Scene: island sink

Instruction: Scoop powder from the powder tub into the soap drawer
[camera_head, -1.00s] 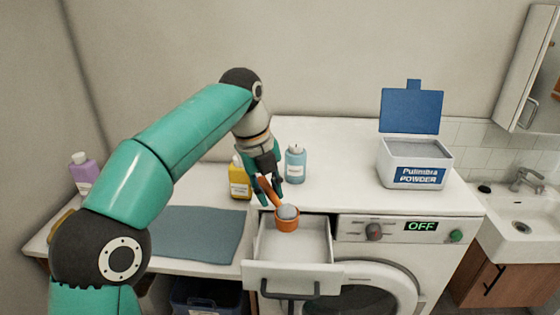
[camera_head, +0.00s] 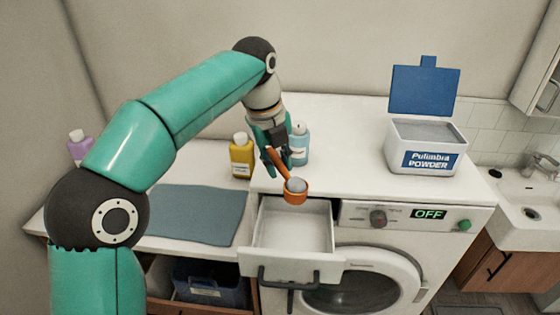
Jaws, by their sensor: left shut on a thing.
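My left gripper (camera_head: 275,157) is shut on the handle of an orange scoop (camera_head: 296,196). Pale powder shows heaped in the scoop's cup. The scoop is above the back of the open soap drawer (camera_head: 262,238), near the washer's front top edge. The drawer is pulled out, and its visible floor looks pale and bare; I cannot tell if any powder lies in it. The powder tub (camera_head: 427,147) stands on the washer top to the right, with its blue lid (camera_head: 424,91) open and pale powder inside. My right gripper is not in view.
A yellow bottle (camera_head: 242,157) and a blue bottle (camera_head: 299,145) stand behind and beside the gripper. A purple bottle (camera_head: 80,148) is at the left. A grey-blue mat (camera_head: 195,213) lies on the left counter. The washer top between blue bottle and tub is clear.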

